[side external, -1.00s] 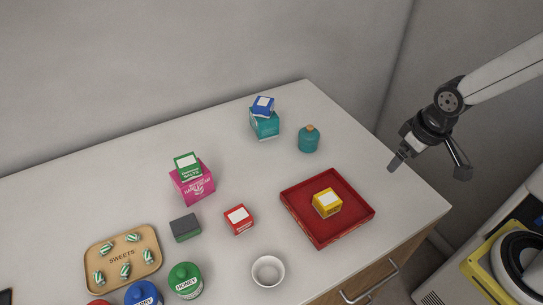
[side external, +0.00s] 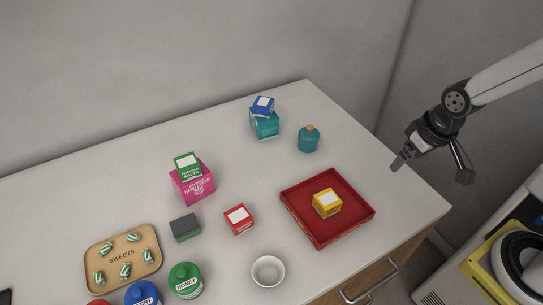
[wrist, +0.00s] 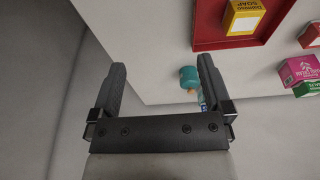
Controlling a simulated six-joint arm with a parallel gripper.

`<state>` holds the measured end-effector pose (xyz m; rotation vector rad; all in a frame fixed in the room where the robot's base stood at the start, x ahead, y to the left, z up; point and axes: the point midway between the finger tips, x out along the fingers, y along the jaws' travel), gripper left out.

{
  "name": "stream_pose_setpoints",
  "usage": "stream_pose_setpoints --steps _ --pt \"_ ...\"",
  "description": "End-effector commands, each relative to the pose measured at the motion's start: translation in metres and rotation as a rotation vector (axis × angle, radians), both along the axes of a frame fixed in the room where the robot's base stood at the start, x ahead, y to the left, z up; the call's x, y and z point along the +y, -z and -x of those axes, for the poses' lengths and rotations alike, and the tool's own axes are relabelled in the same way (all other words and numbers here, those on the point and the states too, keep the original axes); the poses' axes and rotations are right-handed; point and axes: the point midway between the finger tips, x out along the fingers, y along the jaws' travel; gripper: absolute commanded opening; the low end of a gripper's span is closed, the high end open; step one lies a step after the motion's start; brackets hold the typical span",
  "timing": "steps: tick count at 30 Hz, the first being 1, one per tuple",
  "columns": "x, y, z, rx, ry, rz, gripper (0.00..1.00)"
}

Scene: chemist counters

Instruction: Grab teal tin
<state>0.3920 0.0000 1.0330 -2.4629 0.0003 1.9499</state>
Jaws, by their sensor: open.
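A round teal tin (side external: 308,141) with an orange-brown top stands upright near the back right of the counter. It also shows in the wrist view (wrist: 187,75), beyond and between my fingers, nearer the right one. My gripper (side external: 432,168) is open and empty, above the counter's right edge and well to the right of the tin. In the wrist view both fingers (wrist: 162,68) are spread wide. A square teal box (side external: 265,126) stands left of the tin with a blue box (side external: 263,106) on top.
A red tray (side external: 290,207) holding a yellow box (side external: 327,203) lies in front of the tin. A red box (side external: 239,219), a white bowl (side external: 268,271) and a pink box (side external: 192,182) with a green box on top stand farther left. Counter around the tin is bare.

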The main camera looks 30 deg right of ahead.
Motion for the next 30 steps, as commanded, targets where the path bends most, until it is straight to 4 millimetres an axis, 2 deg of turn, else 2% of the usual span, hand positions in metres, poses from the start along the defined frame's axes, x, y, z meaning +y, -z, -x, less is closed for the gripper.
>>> stream_pose_setpoints --steps 11,17,23,30 --pt "0.000 0.000 0.000 0.002 0.004 -0.002 1.00" --pt "0.002 0.005 -0.002 0.036 0.077 -0.041 1.00" --pt "0.009 0.017 -0.007 0.125 0.269 -0.149 1.00" --pt "0.025 0.034 -0.022 0.269 0.587 -0.343 1.00"
